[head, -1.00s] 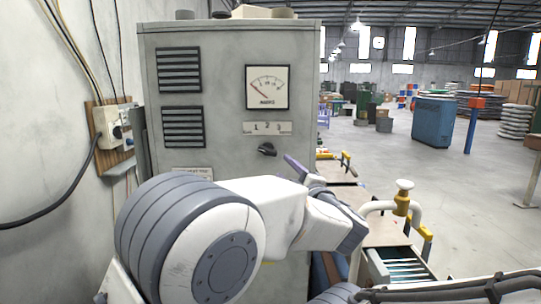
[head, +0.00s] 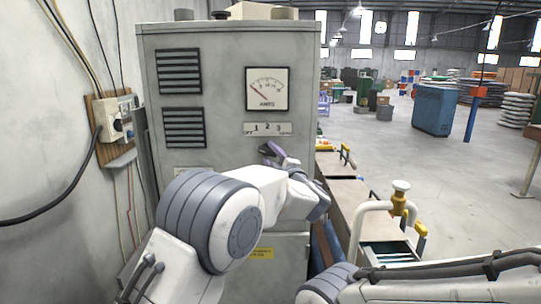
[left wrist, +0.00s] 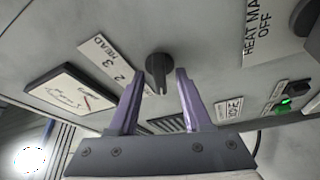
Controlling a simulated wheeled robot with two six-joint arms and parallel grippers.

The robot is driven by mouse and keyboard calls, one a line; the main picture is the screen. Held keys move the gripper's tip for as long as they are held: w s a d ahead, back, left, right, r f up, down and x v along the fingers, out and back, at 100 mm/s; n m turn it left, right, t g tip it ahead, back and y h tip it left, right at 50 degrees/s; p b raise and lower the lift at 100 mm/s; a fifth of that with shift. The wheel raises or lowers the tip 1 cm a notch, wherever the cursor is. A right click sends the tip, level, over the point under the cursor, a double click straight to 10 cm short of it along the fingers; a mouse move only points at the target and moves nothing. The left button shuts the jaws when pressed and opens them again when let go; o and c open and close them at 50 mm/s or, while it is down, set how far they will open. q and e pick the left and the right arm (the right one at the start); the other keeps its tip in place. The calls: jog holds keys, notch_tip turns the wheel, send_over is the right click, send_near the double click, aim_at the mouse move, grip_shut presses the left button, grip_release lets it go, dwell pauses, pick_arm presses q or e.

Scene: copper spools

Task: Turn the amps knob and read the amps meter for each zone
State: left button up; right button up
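The grey cabinet (head: 222,95) carries the square amps meter (head: 267,88), its needle resting toward the left, low end of the scale. Under it is a pale label plate (head: 267,129) with 1, 2 and 3. My left gripper (head: 276,154) is at the cabinet front just below the plate and mostly covers the knob in the head view. In the left wrist view the dark amps knob (left wrist: 158,70) sits between the tips of the open purple fingers of the left gripper (left wrist: 160,73), with gaps visible beside it. The tilted meter (left wrist: 68,95) is at left. My right gripper is out of view.
A wall socket box (head: 115,118) with cables is left of the cabinet. The wrist view shows a lit green switch (left wrist: 286,102) at right.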

pick_arm(q)
grip_shut()
jog(key=shift+f, duration=0.1)
jog(key=m+b, duration=0.1)
jog(key=b, duration=0.1)
jog(key=m+t+b, duration=0.1)
jog(key=m, duration=0.1)
jog(key=shift+a+f+b, duration=0.1)
jog(key=shift+f+b, duration=0.2)
jog(key=shift+b, duration=0.05)
jog(key=m+t+h+b, duration=0.1)
jog(key=m+b, duration=0.2)
jog(key=m, duration=0.1)
jog(key=shift+a, duration=0.1)
jog(key=shift+m+t+h+b, duration=0.4)
jog(key=shift+m, duration=0.2)
jog(key=shift+r, duration=0.1)
